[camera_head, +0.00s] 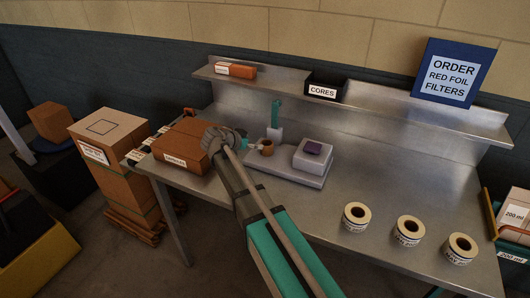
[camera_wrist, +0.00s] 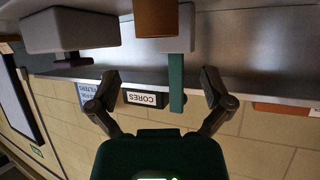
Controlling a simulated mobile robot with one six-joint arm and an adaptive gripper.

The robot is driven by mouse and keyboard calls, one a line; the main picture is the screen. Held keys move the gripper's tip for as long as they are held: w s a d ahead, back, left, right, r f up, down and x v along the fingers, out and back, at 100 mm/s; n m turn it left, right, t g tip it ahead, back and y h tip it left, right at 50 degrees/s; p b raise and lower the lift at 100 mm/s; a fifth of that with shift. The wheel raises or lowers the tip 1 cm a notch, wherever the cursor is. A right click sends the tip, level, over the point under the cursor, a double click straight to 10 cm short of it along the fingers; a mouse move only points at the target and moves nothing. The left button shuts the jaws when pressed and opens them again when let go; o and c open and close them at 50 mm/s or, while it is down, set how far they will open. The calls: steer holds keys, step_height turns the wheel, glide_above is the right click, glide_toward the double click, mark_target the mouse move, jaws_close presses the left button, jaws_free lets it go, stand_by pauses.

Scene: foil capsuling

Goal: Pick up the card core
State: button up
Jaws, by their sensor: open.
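The card core appears to be a small brown cylinder (camera_head: 267,148) on the grey machine base (camera_head: 286,174) on the bench. In the wrist view, which is upside down, the brown cylinder (camera_wrist: 156,18) is cut off by the top edge. My gripper (camera_wrist: 158,74) is open, with nothing between its fingers. The cylinder lies beyond the fingertips, roughly centred between them. In the head view my wrist (camera_head: 222,140) is just left of the cylinder, and the fingers are hard to make out.
A teal upright (camera_head: 276,112) stands behind the cylinder, and a grey block with a purple pad (camera_head: 313,149) is to its right. A brown carton (camera_head: 181,146) is at left. Several label rolls line the bench front. A black CORES bin (camera_head: 325,87) sits on the shelf.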

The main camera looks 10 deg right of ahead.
mark_target(270, 143)
steer(key=shift+b+x, duration=0.35)
steer(key=shift+x, duration=0.9)
steer(key=shift+f+b+x, duration=0.2)
steer(key=shift+b+x, duration=0.95)
steer(key=shift+x, duration=0.8)
steer(key=shift+w+d+f, duration=0.2)
steer(key=shift+d+f, duration=0.05)
steer(key=shift+d, duration=0.25)
steer(key=c, duration=0.8)
